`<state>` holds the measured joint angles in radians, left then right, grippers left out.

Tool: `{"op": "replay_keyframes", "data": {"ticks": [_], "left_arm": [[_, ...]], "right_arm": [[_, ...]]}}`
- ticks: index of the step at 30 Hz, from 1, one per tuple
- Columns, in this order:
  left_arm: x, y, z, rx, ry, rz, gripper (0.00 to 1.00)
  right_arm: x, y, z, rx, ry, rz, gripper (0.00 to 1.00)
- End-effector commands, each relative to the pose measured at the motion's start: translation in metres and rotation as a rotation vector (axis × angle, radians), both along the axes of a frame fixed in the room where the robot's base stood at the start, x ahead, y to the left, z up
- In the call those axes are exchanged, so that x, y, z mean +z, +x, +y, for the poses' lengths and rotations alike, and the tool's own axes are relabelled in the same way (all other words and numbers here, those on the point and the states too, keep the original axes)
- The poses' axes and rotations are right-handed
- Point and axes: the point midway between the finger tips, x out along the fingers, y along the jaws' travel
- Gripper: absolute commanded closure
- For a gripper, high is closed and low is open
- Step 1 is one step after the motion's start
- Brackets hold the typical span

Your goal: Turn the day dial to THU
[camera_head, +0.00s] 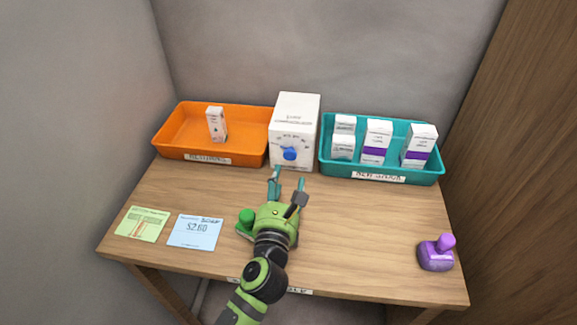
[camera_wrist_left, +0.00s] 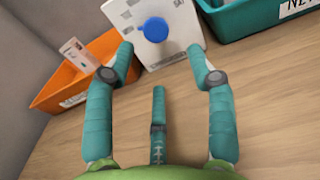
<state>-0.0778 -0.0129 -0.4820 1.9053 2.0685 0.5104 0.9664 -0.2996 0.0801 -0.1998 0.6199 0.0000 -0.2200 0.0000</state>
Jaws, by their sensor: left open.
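The day dial is a blue round knob (camera_head: 289,153) on the front of a white box (camera_head: 296,112) at the back middle of the table. Small labels arc above the knob, too small to read, so I cannot tell which day it points to. The knob also shows near the top of the left wrist view (camera_wrist_left: 155,29). My left gripper (camera_head: 287,182) is open and empty, just in front of the box. Its fingers (camera_wrist_left: 163,62) point toward the knob and are spread to either side of it, apart from it. My right gripper is not in view.
An orange tray (camera_head: 180,152) with one small carton stands left of the box. A teal tray (camera_head: 410,175) with several cartons stands right. A green stamp-like object (camera_head: 246,216) is beside my left gripper; a purple one (camera_head: 436,254) is at right. Two cards lie front left.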

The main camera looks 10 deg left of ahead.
Motion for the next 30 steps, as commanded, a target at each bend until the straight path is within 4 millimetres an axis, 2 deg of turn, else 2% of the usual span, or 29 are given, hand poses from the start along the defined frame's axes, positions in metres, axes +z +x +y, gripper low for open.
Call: {"op": "replay_keyframes", "data": {"ticks": [1,9,15,22,23,24,26,27,30], "left_arm": [[0.011,0.015,0.0,0.003,-0.001,-0.016,0.45],[0.009,0.056,-0.001,0.002,0.0,-0.011,0.45],[0.009,0.065,-0.001,0.002,-0.001,-0.011,0.45],[0.009,0.066,-0.001,0.002,-0.001,-0.011,0.45],[0.009,0.066,-0.001,0.002,-0.001,-0.011,0.53],[0.009,0.066,-0.001,0.002,-0.001,-0.011,0.69],[0.009,0.066,-0.001,0.002,-0.001,-0.011,0.93],[0.009,0.066,-0.001,0.002,0.0,-0.011,1.0],[0.009,0.066,-0.001,0.002,0.0,-0.011,1.0]], "right_arm": [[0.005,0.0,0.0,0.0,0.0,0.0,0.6],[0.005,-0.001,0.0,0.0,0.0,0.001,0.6],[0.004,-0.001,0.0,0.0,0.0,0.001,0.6],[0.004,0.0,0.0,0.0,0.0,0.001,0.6],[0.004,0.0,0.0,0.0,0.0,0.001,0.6],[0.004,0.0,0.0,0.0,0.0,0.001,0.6],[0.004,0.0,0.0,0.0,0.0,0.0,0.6],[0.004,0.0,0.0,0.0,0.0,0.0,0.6],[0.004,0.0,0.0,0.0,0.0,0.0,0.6]]}}
